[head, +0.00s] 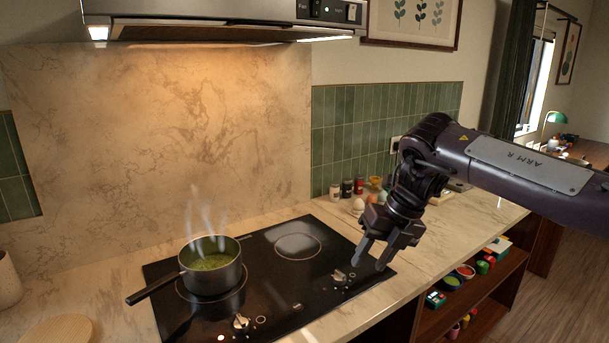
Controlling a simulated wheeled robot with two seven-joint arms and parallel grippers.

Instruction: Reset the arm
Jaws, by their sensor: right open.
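My right arm (520,165) comes in from the right in the head view. Its gripper (369,264) points down and is open, with nothing between its fingers. It hangs over the right end of the black cooktop (300,283), close to a control knob (339,276); I cannot tell whether it touches anything. A dark pot (226,275) with green, steaming contents (212,262) stands on the cooktop's left burner, its handle (153,290) pointing to the lower left. My left gripper is not in view.
The back burner (298,246) is empty. Small jars (347,188) and eggs (358,205) stand by the green tiles. A range hood (225,22) hangs above. Open shelves (470,285) hold colourful items.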

